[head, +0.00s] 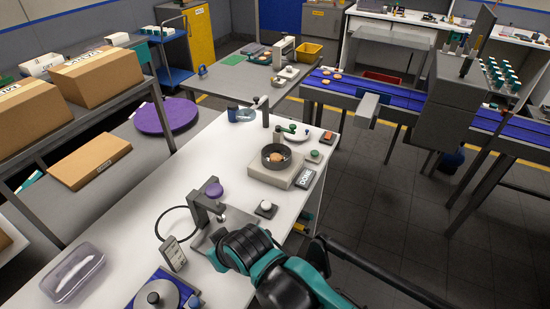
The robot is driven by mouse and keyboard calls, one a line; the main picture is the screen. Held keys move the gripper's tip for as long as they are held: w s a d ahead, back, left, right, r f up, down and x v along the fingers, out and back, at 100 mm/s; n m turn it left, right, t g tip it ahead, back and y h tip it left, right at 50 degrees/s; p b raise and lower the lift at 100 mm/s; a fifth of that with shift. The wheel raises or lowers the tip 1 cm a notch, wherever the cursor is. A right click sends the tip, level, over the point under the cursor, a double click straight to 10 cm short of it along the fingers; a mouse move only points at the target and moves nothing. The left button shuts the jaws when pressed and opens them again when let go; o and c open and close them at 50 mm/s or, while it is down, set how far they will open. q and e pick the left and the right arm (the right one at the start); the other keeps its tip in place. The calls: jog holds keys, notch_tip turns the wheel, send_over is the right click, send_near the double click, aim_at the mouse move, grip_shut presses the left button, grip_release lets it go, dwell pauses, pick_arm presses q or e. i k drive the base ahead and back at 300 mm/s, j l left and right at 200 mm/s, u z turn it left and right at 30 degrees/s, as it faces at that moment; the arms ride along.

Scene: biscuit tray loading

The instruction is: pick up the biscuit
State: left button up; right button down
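Small round orange-brown biscuits (337,76) lie on the blue conveyor belt (360,86) at the back right. A pale brown round thing (277,157) sits inside a dark round dish (267,164) on a beige instrument on the white bench; it may be a biscuit, but it is too small to tell. A teal and black arm of mine reaches over the front right of the bench at the bottom middle. I make out no gripper fingers in the head view, and no biscuit is seen held.
The white bench (150,208) carries a grey stand with a purple knob (213,189), a clear plastic box (73,273) and a blue-based device (160,293). Cardboard boxes (97,77) stand on a shelf at left. A grey machine (447,100) straddles the conveyor. Dark floor lies open at right.

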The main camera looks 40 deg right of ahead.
aim_at(274, 157)
jog(key=l+u, duration=0.25)
jog(key=l, duration=0.8)
jog(key=k+l+u, duration=0.2)
jog(key=l, duration=0.85)
jog(key=i, duration=0.1)
